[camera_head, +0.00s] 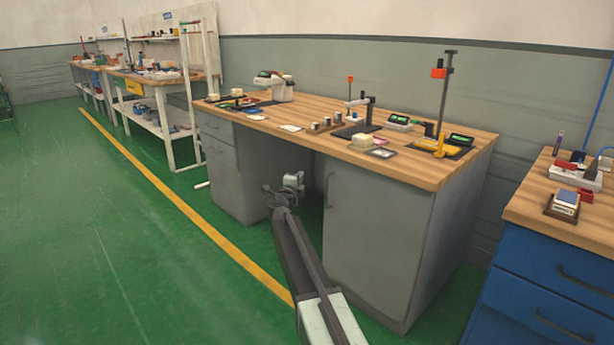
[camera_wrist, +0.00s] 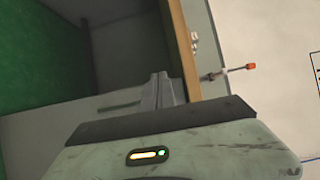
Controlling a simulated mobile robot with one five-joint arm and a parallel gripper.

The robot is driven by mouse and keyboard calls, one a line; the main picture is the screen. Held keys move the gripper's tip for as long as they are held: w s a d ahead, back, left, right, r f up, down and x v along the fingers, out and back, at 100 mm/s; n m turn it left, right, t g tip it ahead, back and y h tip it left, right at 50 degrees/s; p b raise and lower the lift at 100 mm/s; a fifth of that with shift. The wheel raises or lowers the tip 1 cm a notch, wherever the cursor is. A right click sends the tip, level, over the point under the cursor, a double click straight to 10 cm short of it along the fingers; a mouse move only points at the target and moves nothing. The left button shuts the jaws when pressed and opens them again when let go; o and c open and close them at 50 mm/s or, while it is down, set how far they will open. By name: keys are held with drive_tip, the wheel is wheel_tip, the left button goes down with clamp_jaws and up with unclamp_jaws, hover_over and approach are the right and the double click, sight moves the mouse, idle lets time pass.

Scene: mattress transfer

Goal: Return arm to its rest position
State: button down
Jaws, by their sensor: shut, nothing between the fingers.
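My gripper (camera_head: 294,182) is at the end of my arm, in front of the knee space of the grey-sided workbench (camera_head: 385,222), below the level of its wooden top. It looks small in the head view. In the wrist view its fingers (camera_wrist: 158,90) are together, with nothing seen between them. The wrist view looks sideways along the bench: the edge of the wooden top (camera_wrist: 184,50) runs up the picture just right of the fingers. My gripper appears apart from the bench, but the exact gap cannot be told.
Small devices and parts crowd the bench top, including a tall stand with an orange block (camera_head: 438,73). A blue-drawer bench (camera_head: 548,290) stands at the right. More workbenches (camera_head: 145,80) stand at the back left. Green floor left of the yellow line (camera_head: 180,205) is clear.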

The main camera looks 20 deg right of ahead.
drive_tip(key=s+a+r+n+t+y, duration=0.1)
drive_tip(key=s+a+n+t+y, duration=0.2)
drive_tip(key=s+a+n+y, duration=0.7)
drive_tip(key=s+a+f+n+g+y, duration=0.3)
drive_tip(key=s+a+f+n, duration=0.25)
drive_tip(key=a+n, duration=0.3)
drive_tip(key=s+f+n+g, duration=0.5)
drive_tip(key=s+f+g, duration=0.3)
drive_tip(key=s+f, duration=0.6)
drive_tip(key=s+d+f+g+h, duration=0.2)
drive_tip(key=s+d+g, duration=0.1)
drive_tip(key=s, duration=0.5)
drive_tip(key=s+d+f+g+h, duration=0.1)
drive_tip(key=s+d+f+g, duration=0.2)
drive_tip(key=s, duration=0.5)
wheel_tip(320, 180, up, 38)
drive_tip(key=s+a+g+p, duration=0.1)
drive_tip(key=p, duration=3.8)
drive_tip(key=shift+r+n, duration=0.25)
drive_tip(key=shift+n, duration=0.2)
